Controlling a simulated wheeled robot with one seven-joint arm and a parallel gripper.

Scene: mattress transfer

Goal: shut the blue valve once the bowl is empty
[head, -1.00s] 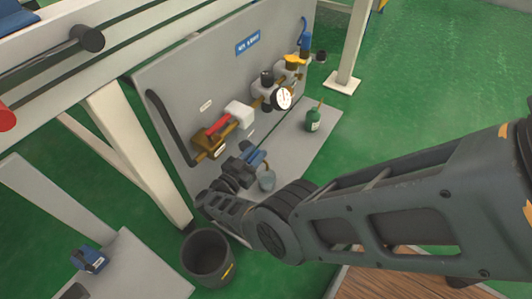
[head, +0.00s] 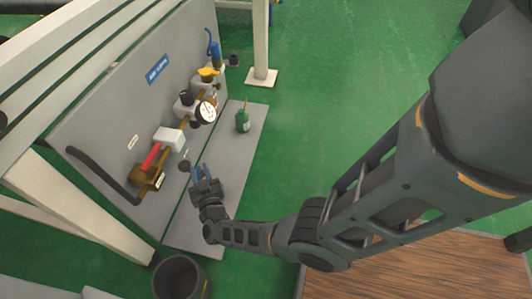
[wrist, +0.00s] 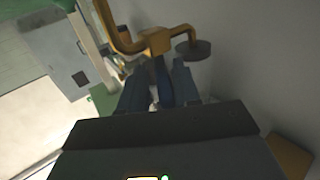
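My gripper (head: 205,184) is in front of the grey panel, below the pipe row. Its two blue fingers point up the picture and stand apart; they also show in the wrist view (wrist: 160,88). Something dark blue shows between them there, but I cannot tell what it is or whether they touch it. A dark round disc (head: 184,165) is just above left of the fingers; a similar disc (wrist: 193,47) hangs by a brass pipe (wrist: 155,42) in the wrist view. A blue upright part (head: 216,54) ends the pipe row. I cannot make out the bowl's contents.
The panel (head: 100,115) carries a red lever (head: 151,157), a white block (head: 168,139), a gauge (head: 205,112) and a yellow cap (head: 207,74). A green bottle (head: 242,121) stands on the grey base plate (head: 245,150). A dark bucket (head: 178,278) is at the bottom.

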